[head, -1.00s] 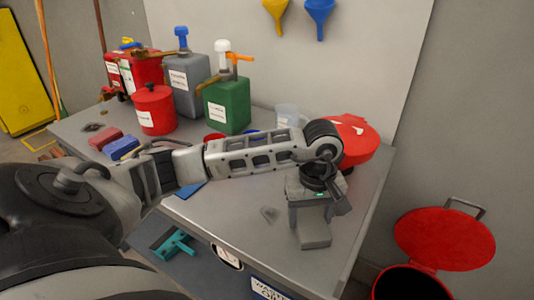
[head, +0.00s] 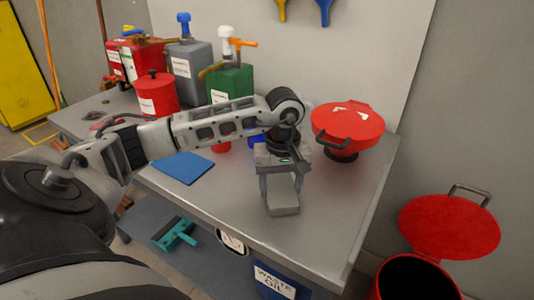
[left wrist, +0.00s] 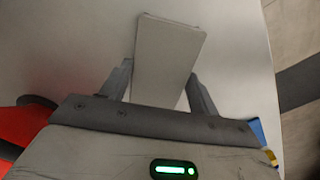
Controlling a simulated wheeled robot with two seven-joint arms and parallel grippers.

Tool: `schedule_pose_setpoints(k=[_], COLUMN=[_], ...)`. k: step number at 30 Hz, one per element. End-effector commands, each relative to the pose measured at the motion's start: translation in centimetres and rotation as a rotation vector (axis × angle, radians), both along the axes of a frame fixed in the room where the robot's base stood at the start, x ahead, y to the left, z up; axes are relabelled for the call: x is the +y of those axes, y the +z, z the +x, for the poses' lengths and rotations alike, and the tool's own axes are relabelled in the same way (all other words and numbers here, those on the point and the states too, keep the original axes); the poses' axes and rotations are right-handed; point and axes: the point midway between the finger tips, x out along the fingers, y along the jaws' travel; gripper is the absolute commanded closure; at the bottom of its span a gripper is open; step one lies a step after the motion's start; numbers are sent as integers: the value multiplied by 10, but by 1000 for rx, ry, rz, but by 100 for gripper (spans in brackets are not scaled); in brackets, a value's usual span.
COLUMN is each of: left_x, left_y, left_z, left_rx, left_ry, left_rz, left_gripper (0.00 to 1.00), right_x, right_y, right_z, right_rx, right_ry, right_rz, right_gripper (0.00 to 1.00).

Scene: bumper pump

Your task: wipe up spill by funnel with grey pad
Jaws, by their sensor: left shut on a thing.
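My left gripper (head: 281,182) points down over the metal workbench and is shut on the grey pad (head: 283,208). In the left wrist view the pad (left wrist: 168,60) is a pale flat block between the two fingers, against the bench surface; I cannot tell whether it touches it. A wide red funnel-like vessel (head: 347,127) with a handle and dark base stands to the right of the gripper. No spill shows clearly beside it; the bench under the pad and gripper is hidden. My right gripper is not in view.
A blue cloth (head: 183,167) lies left on the bench (head: 330,215). A red can (head: 157,95), a grey jug (head: 190,70) and a green jug (head: 231,84) stand behind my arm. A dark patch (head: 95,115) lies far left. An open red bin (head: 425,280) stands right of the bench.

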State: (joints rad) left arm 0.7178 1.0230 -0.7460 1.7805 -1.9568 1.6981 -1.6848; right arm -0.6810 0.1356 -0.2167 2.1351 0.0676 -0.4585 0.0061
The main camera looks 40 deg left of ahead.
Motion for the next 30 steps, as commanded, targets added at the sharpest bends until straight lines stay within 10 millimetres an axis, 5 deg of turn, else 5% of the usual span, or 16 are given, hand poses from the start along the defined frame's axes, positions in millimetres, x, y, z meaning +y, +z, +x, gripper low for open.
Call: schedule_pose_setpoints(k=[10, 14, 30], left_x=[30, 31, 36], left_y=[0, 27, 74], left_z=[-1, -2, -8], left_rx=[0, -4, -1], left_ry=[0, 2, 17], left_rz=[3, 2, 2], left_gripper=[60, 60, 60], right_x=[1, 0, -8], right_y=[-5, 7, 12], right_z=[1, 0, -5], right_rx=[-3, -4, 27], right_ry=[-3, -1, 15], right_rz=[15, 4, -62], right_gripper=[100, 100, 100])
